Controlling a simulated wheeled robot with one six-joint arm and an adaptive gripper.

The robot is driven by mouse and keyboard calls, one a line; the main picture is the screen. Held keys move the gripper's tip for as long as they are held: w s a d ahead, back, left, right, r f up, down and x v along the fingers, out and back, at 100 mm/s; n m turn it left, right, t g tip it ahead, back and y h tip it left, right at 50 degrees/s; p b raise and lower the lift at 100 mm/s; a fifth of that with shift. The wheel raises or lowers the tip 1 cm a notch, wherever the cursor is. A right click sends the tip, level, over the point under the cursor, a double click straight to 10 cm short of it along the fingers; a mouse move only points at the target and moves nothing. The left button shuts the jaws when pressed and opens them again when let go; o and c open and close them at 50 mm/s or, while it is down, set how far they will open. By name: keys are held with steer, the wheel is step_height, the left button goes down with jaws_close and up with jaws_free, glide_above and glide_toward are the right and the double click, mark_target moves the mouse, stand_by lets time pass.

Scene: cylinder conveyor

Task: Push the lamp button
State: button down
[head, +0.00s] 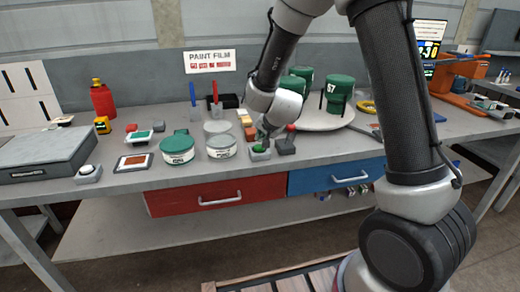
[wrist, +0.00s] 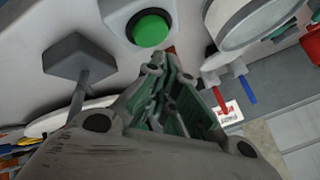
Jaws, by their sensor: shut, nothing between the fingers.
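A green round button (head: 260,148) on a small pale square base stands near the front edge of the bench. The same green button (wrist: 151,29) shows at the top of the wrist view, fully uncovered. My gripper (head: 265,134) points down, right above and behind the button in the head view. In the wrist view my gripper (wrist: 168,66) is shut and empty, its tips just below the button. I cannot tell whether the tips touch it. Another small base with a pale button (head: 88,172) stands at the far left; no label tells which is the lamp's.
A dark base with a red-knobbed lever (head: 286,145) stands close to the right of the green button. A white-and-grey can (head: 221,147) and a green-lidded can (head: 177,148) stand to its left. A round pale platform (head: 318,118) holds green containers behind.

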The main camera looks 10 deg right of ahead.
steer(key=shift+f, duration=0.15)
steer(key=shift+f, duration=0.3)
stand_by(0.3)
steer(key=shift+f, duration=0.5)
stand_by(0.6)
steer(key=shift+r, duration=0.95)
